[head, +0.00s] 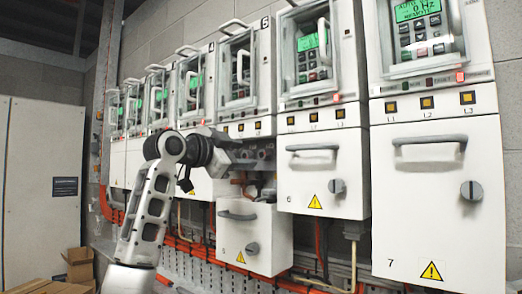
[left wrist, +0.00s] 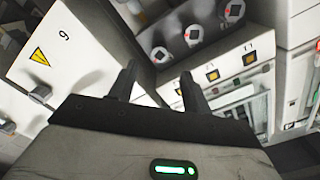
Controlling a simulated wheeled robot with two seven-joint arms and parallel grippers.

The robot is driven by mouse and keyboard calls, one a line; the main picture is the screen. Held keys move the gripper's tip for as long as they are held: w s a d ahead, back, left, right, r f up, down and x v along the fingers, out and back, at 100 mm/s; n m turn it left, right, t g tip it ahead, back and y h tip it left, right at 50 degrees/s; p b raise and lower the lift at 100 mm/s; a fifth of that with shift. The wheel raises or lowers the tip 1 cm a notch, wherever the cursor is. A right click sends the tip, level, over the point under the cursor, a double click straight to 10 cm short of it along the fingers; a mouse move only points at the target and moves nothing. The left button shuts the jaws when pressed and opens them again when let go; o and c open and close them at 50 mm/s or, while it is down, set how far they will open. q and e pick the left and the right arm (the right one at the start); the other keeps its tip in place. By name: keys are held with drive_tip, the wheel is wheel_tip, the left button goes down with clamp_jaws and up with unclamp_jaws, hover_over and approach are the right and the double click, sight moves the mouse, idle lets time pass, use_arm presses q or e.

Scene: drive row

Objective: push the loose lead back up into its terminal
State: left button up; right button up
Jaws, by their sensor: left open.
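My left gripper (head: 232,150) is at the opened front of one drive, just above its lowered lower cover (head: 254,236). In the left wrist view its two fingers (left wrist: 159,70) are spread apart with nothing between them. Several round terminals (head: 263,154) sit in a row in the opening. They also show in the left wrist view (left wrist: 193,33), beyond the fingertips. Reddish wiring (head: 243,181) shows below the terminals, but I cannot tell which strand is the loose lead. My right gripper is in neither view.
Closed cabinet 6 (head: 318,172), with handle and knob, stands right beside the opening; cabinet 7 (head: 435,200) is further right. Orange cables (head: 318,240) run below the row. Cardboard boxes (head: 78,266) lie at the lower left by a pale cabinet (head: 38,190).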

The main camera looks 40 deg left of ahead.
sight(264, 155)
use_arm(q)
drive_tip(key=w, duration=0.2)
drive_tip(key=w+p, duration=0.1)
drive_tip(key=w, duration=0.2)
drive_tip(key=w+p, duration=0.1)
drive_tip(key=w, duration=0.1)
drive_tip(key=shift+w+d, duration=0.35)
clamp_jaws()
